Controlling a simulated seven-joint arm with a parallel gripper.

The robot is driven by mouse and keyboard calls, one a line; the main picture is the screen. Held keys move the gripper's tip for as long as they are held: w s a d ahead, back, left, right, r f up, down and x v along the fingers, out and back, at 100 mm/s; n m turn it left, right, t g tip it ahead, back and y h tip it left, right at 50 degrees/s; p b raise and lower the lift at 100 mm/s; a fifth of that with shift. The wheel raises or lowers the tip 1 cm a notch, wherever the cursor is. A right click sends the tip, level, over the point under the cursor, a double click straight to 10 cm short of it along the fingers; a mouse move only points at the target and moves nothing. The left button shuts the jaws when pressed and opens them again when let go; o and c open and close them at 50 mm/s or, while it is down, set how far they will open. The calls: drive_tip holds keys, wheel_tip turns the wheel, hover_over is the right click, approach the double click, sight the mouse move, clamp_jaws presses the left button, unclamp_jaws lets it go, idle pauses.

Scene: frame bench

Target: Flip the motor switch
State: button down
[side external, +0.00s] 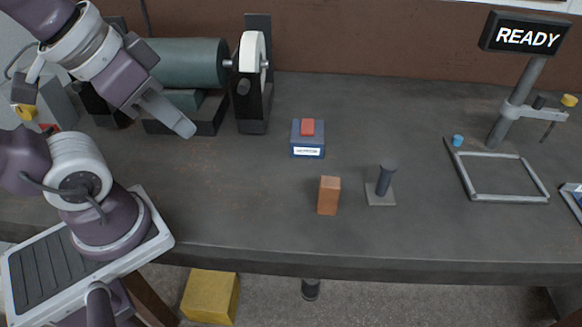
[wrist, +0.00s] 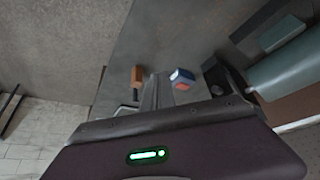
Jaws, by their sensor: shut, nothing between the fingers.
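The motor switch is a small blue box (side external: 308,143) with a red rocker (side external: 308,127) on top and a white label on its front. It sits on the grey bench, right of the motor. The blue box (wrist: 182,75) and its red part (wrist: 181,86) also show in the wrist view, just right of the fingers. My gripper (side external: 187,130) is shut and empty, above the bench in front of the motor, apart from the switch and to its left. The fingers (wrist: 155,92) show in the wrist view. The label's text is too small to read.
A green motor (side external: 188,62) with a white wheel (side external: 251,52) stands at the back left. An orange block (side external: 329,195) and a dark peg on a plate (side external: 384,184) stand in front of the switch. A metal frame (side external: 500,197) lies right, below a READY sign (side external: 526,37).

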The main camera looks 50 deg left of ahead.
drive_tip(key=w+r+n+g, duration=0.1)
drive_tip(key=w+r+n, duration=0.3)
drive_tip(key=w+n, duration=0.15)
drive_tip(key=n+g, duration=0.4)
drive_tip(key=n, duration=1.8)
hover_over(308, 127)
drive_tip(key=w+a, duration=0.1)
drive_tip(key=a, duration=0.2)
wheel_tip(308, 127, down, 6)
drive_tip(key=shift+w+a+m, duration=0.15)
drive_tip(key=shift+a+m, duration=0.05)
drive_tip(key=shift+m, duration=0.05)
wheel_tip(308, 127, down, 14)
drive_tip(key=shift+a, duration=0.1)
